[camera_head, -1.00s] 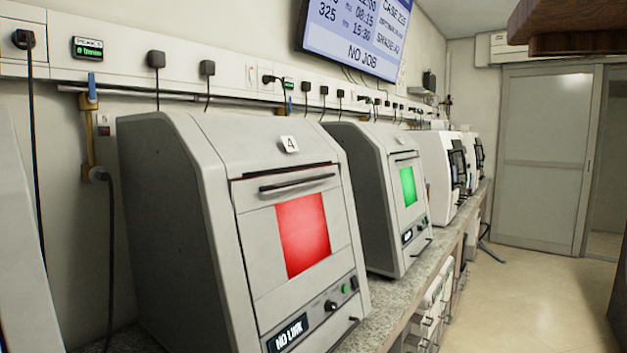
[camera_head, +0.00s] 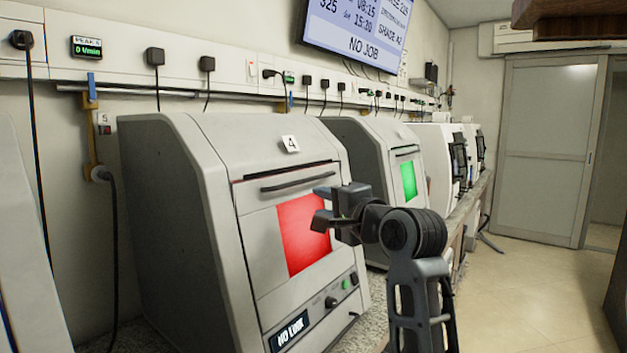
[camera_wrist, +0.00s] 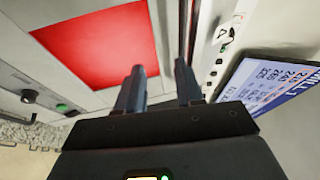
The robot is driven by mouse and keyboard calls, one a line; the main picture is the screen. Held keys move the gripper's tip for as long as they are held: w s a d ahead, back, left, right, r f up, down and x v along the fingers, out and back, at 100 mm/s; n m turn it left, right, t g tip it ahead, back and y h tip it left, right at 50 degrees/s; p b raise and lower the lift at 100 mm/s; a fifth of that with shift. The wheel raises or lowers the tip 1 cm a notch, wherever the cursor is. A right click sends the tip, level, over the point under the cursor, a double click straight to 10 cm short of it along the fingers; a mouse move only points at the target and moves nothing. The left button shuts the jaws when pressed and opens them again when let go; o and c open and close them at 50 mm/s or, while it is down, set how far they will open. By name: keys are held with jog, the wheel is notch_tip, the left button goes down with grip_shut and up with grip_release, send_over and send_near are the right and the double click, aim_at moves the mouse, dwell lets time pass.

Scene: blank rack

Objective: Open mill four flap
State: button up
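Mill four is the grey machine (camera_head: 175,190) with a "4" tag (camera_head: 290,144) in the head view. Its front flap (camera_head: 258,230) looks shut. It has a red-lit window (camera_head: 296,240) and a dark bar handle (camera_head: 285,180) along its top. My gripper (camera_head: 320,207) is in front of the flap's right part, near the handle's right end, with its fingers apart. In the wrist view my gripper (camera_wrist: 160,72) is open, beside the red window (camera_wrist: 98,48). A dark bar, seemingly the handle (camera_wrist: 172,35), shows behind the gap between the fingers. I cannot tell whether they touch it.
A similar mill with a green window (camera_head: 408,180) stands to the right, with white machines (camera_head: 437,160) beyond. A screen (camera_head: 365,38) hangs above. The floor (camera_head: 510,300) at right is clear.

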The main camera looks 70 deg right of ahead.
aim_at(311, 180)
jog(key=shift+m, duration=0.5)
jog(key=w+d+r, duration=0.1)
jog(key=d, duration=0.1)
jog(key=w+d+r, duration=0.1)
jog(key=w+d, duration=0.1)
jog(key=w+d+r+p, duration=0.1)
jog(key=w+d, duration=0.1)
jog(key=shift+w+d, duration=0.15)
grip_shut()
jog(key=shift+f, duration=0.1)
dwell(1.1)
